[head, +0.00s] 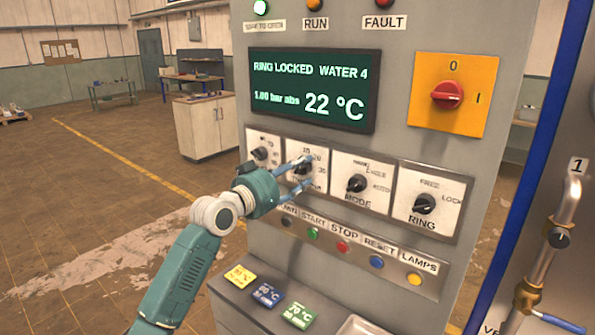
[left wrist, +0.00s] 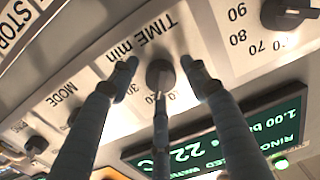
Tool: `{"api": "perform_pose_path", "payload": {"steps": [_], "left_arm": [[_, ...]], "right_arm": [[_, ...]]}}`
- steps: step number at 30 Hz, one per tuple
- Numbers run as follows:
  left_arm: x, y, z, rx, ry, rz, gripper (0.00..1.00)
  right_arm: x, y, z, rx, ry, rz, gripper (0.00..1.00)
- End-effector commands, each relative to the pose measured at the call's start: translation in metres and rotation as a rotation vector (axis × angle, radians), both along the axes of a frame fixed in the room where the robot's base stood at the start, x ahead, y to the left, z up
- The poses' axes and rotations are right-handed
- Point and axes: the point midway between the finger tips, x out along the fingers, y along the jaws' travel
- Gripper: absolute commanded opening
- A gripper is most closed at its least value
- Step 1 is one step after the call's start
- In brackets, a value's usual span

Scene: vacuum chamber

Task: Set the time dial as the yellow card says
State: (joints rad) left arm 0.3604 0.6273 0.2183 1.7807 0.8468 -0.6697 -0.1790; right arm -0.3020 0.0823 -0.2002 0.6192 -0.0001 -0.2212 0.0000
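The time dial, a dark knob (left wrist: 160,74) on a white plate marked "TIME min", shows upside down in the left wrist view. In the head view its plate (head: 319,158) is second from the left in the dial row, partly hidden by my gripper. My left gripper (head: 308,171) is at this dial. In the left wrist view its fingertips (left wrist: 160,70) stand on either side of the knob, with small gaps. I cannot read the knob's setting. The yellow card (head: 240,275) lies on the ledge below; its print is too small to read surely. My right gripper is not in view.
Beside it are a temperature dial (head: 260,153), the MODE dial (head: 356,184) and the RING dial (head: 425,204). A row of buttons (head: 342,247) runs below. Blue (head: 266,293) and green (head: 299,315) cards lie by the yellow one. The display (head: 313,90) reads "RING LOCKED WATER 4", 22 °C.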

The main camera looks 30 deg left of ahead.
Motion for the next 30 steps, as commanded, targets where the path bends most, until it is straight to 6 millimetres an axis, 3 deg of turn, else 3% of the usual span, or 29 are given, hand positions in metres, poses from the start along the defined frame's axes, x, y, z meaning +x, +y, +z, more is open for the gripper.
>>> {"api": "perform_pose_path", "payload": {"steps": [1,5,14,21,22,24,30], "left_arm": [[0.000,0.000,0.000,0.000,0.000,0.000,0.32],[0.000,0.000,0.000,0.000,0.001,0.000,0.06],[0.000,0.000,-0.004,0.075,-0.002,-0.001,0.05],[0.000,0.000,-0.003,0.079,0.000,-0.001,0.05],[0.000,0.000,-0.003,0.078,0.000,-0.001,0.35],[0.000,0.000,-0.003,0.078,0.000,-0.001,0.49],[0.000,0.000,-0.001,0.079,-0.003,-0.001,0.50]], "right_arm": [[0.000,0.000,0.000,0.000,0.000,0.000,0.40],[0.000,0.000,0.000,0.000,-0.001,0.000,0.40],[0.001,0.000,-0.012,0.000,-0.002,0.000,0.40],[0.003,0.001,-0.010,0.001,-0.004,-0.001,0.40],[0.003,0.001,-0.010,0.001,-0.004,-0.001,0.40],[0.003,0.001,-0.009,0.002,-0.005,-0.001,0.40],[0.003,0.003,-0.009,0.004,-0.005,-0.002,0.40]]}}
